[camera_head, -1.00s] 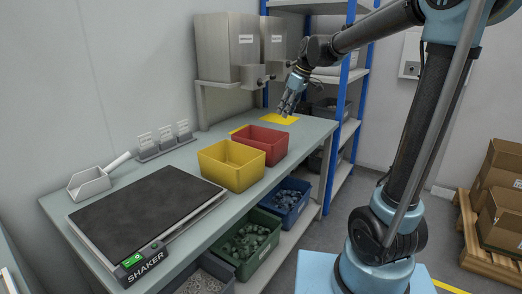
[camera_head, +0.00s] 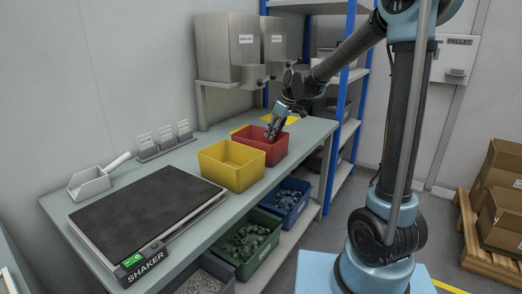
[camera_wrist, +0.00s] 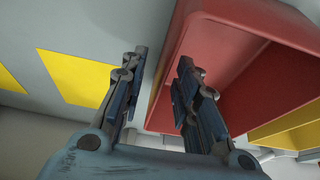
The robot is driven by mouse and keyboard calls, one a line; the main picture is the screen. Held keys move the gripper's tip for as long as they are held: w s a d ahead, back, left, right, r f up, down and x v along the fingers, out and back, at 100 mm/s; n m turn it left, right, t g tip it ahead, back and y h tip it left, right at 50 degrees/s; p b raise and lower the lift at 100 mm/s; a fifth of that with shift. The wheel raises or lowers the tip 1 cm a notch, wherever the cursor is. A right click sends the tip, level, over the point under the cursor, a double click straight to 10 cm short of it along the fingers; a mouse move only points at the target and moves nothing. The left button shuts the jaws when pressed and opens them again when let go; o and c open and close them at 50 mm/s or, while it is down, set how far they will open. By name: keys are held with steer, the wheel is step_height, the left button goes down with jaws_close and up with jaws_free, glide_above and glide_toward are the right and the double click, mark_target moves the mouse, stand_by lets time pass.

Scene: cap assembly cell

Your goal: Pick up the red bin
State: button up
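The red bin (camera_head: 254,144) stands on the table just behind the yellow bin (camera_head: 231,170), and looks empty. In the head view my gripper (camera_head: 272,132) points down at the red bin's far right rim. In the wrist view the red bin (camera_wrist: 245,92) fills the upper right. My gripper (camera_wrist: 162,62) shows two fingers spread apart, with a red side wall of the bin between them. The right finger overlaps the bin's inside and the left finger is outside. I cannot tell whether either finger touches the wall.
A shaker plate (camera_head: 148,210) and a metal scoop (camera_head: 90,184) lie on the table (camera_head: 205,140). Dispensers (camera_head: 228,50) stand at the back. A yellow marking (camera_wrist: 75,75) lies beside the red bin. A blue-post shelf (camera_head: 345,100) rises on the right. Part bins sit below the table.

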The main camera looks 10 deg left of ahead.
mark_target(269, 140)
steer(key=shift+x, duration=2.65)
steer(key=shift+s, duration=0.1)
jaws_close()
